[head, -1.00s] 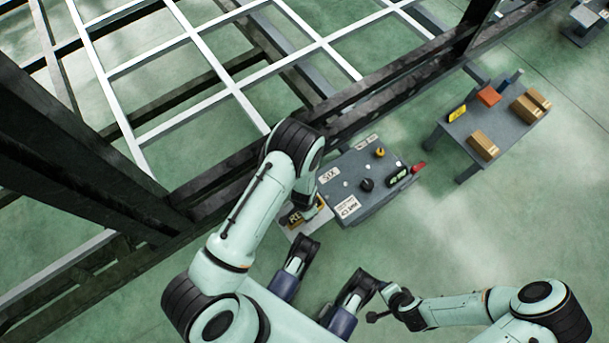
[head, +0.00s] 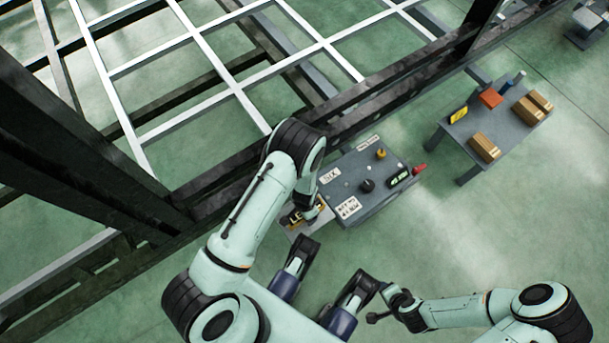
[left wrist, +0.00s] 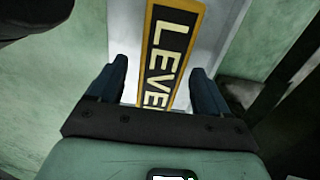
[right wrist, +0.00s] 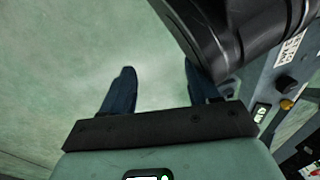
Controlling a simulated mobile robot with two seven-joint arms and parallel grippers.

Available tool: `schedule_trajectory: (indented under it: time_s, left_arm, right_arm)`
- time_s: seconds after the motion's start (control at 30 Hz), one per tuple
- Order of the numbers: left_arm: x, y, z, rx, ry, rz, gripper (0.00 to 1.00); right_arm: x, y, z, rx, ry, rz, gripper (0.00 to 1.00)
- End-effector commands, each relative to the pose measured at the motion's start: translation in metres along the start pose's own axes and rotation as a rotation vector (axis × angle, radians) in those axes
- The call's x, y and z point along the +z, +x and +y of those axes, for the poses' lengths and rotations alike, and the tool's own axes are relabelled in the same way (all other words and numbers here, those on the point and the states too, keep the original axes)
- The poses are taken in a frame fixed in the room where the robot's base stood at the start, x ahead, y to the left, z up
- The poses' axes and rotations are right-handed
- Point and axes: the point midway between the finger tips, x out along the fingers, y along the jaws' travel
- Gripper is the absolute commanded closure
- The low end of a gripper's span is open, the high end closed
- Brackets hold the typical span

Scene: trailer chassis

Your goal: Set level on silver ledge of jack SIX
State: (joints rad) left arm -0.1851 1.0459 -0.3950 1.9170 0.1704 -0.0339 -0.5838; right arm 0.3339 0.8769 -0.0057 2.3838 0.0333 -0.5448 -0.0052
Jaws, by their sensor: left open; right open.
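The level (head: 296,217), a black bar with a yellow border and "LEVEL" lettering, lies over the pale silver ledge (head: 291,235) beside the grey jack marked SIX (head: 375,205). In the left wrist view the level (left wrist: 165,45) runs between the two dark blue fingers of my left gripper (left wrist: 158,85), over the silver ledge (left wrist: 213,40). The fingers are open, with gaps on both sides. Whether the level rests fully flat is not clear. My right gripper (right wrist: 155,80) is open and empty, over bare floor.
The jack's top carries a black knob (head: 367,185), a yellow knob (head: 381,153) and a green display (head: 398,178). A dark chassis beam (head: 400,85) runs behind it. A grey table (head: 465,140) with boxes stands to the right. Green floor (head: 460,235) is clear between.

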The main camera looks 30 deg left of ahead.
Motion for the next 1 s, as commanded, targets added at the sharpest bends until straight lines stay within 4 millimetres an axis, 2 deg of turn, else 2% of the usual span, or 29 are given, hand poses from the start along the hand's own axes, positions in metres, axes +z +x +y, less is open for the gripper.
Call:
schedule_trajectory:
  time_s: [0.27, 0.4, 0.53, 0.67, 0.77, 0.9, 1.0]
  left_arm:
    - [-0.001, -0.064, 0.000, -0.001, 0.000, 0.005, 0.22]
    - [-0.001, -0.091, 0.000, -0.001, 0.002, 0.005, 0.22]
    - [-0.001, -0.107, 0.000, 0.000, 0.002, 0.003, 0.22]
    - [0.003, -0.113, 0.001, 0.004, -0.014, 0.002, 0.22]
    - [0.020, -0.103, 0.005, 0.028, -0.103, 0.012, 0.22]
    - [0.054, -0.086, 0.022, 0.095, -0.356, 0.064, 0.22]
    - [0.068, -0.084, 0.036, 0.146, -0.544, 0.117, 0.22]
  right_arm:
    - [-0.035, -0.033, -0.030, -0.054, -0.030, 0.119, 0.39]
    - [-0.018, -0.042, -0.033, -0.056, -0.035, 0.073, 0.39]
    - [-0.009, -0.047, -0.034, -0.057, -0.037, 0.046, 0.39]
    - [-0.004, -0.050, -0.035, -0.057, -0.039, 0.029, 0.39]
    - [-0.002, -0.050, -0.035, -0.057, -0.039, 0.025, 0.39]
    - [-0.002, -0.049, -0.035, -0.057, -0.039, 0.024, 0.39]
    - [-0.002, -0.049, -0.035, -0.057, -0.039, 0.024, 0.39]
